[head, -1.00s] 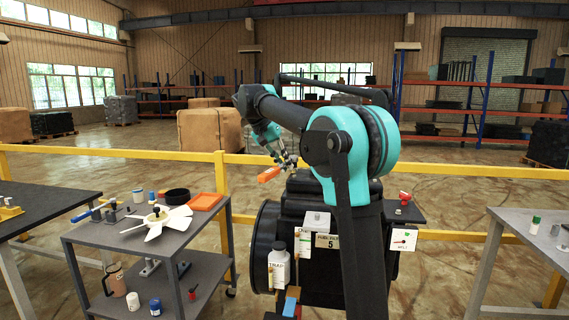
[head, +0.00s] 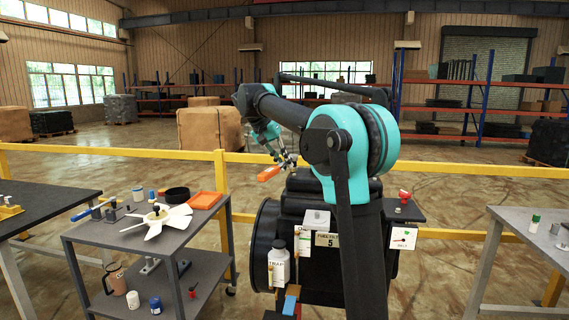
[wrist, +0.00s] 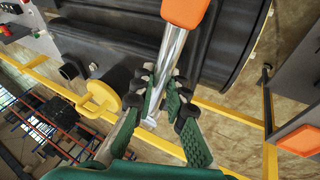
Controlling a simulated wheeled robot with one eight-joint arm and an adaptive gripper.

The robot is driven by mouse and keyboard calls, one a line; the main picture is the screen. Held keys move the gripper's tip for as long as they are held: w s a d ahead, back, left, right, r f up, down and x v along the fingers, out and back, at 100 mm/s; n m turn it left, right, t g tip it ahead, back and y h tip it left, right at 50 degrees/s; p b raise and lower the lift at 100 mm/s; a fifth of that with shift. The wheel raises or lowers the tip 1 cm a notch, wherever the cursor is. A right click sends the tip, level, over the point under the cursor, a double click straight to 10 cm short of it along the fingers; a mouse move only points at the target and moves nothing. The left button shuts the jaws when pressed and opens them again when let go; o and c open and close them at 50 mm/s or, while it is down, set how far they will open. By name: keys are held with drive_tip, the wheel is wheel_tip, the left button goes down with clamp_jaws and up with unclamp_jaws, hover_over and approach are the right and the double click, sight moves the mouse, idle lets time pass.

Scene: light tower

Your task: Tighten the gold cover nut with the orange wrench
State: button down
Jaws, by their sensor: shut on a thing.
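The orange wrench shows its orange handle in the head view (head: 269,173) and, cut by the top edge, in the wrist view (wrist: 185,10). My gripper (wrist: 163,88) is shut on its silver shaft, with a finger on each side. In the head view my gripper (head: 287,160) is held up above the black machine (head: 320,258), the handle pointing left. The far end of the shaft shows below the fingers in the wrist view. I cannot make out the gold cover nut with certainty. A yellow round part (wrist: 100,98) shows left of the fingers.
A grey cart (head: 100,236) at left holds a white fan (head: 157,219) and an orange tray (head: 205,200). A yellow railing (head: 120,153) runs behind the machine. A white bottle (head: 279,266) stands at its front. Another table (head: 520,260) is at right.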

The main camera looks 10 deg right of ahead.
drive_tip(key=shift+f, duration=0.8)
drive_tip(key=c, duration=2)
unclamp_jaws()
drive_tip(key=shift+c, duration=0.2)
clamp_jaws()
drive_tip(key=shift+a, duration=0.1)
drive_tip(key=shift+w+a+m+g, duration=0.25)
drive_tip(key=shift+a+m+g, duration=0.15)
drive_tip(key=shift+m, duration=0.3)
drive_tip(key=shift+f, duration=0.1)
drive_tip(key=shift+w+a+m+g, duration=0.3)
drive_tip(key=shift+w+a+m, duration=0.05)
drive_tip(key=shift+m, duration=0.25)
